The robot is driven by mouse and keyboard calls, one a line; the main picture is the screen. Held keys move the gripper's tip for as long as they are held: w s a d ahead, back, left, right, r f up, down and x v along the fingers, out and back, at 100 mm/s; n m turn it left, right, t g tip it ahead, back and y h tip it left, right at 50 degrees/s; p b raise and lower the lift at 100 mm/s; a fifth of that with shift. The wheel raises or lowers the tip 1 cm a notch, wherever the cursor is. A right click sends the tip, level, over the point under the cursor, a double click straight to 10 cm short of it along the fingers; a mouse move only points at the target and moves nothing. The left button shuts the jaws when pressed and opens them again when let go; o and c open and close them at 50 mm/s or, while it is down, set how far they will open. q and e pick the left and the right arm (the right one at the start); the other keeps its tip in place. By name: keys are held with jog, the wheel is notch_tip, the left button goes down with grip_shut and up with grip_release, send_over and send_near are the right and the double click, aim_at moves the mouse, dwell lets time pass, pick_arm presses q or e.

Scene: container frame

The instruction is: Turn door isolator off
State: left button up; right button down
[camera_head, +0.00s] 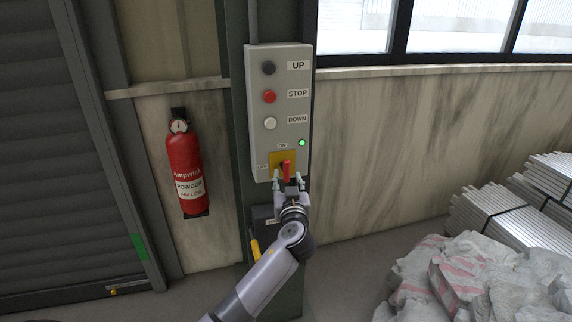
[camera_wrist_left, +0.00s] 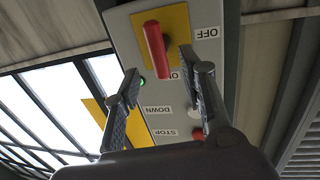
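The door isolator is a red handle (camera_head: 286,168) on a yellow plate (camera_head: 275,160), low on a grey control box (camera_head: 279,75). The handle stands about upright, toward the ON label above it; the OFF label is on its left. My left gripper (camera_head: 288,183) is at the handle's lower part, coming from below. In the left wrist view, the red handle (camera_wrist_left: 154,50) lies between the directions of the two spread fingertips (camera_wrist_left: 160,62), with gaps on both sides. The gripper is open and holds nothing. My right gripper is not in view.
The box also has black UP (camera_head: 269,68), red STOP (camera_head: 269,97) and white DOWN (camera_head: 270,123) buttons, and a lit green lamp (camera_head: 302,142). A red fire extinguisher (camera_head: 186,165) hangs to the left. Sacks (camera_head: 470,275) and metal bundles (camera_head: 510,220) lie at right.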

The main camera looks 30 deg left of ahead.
aim_at(286, 171)
pick_arm(q)
jog(key=p+x, duration=0.1)
jog(key=x, duration=0.5)
grip_shut()
dwell(0.4)
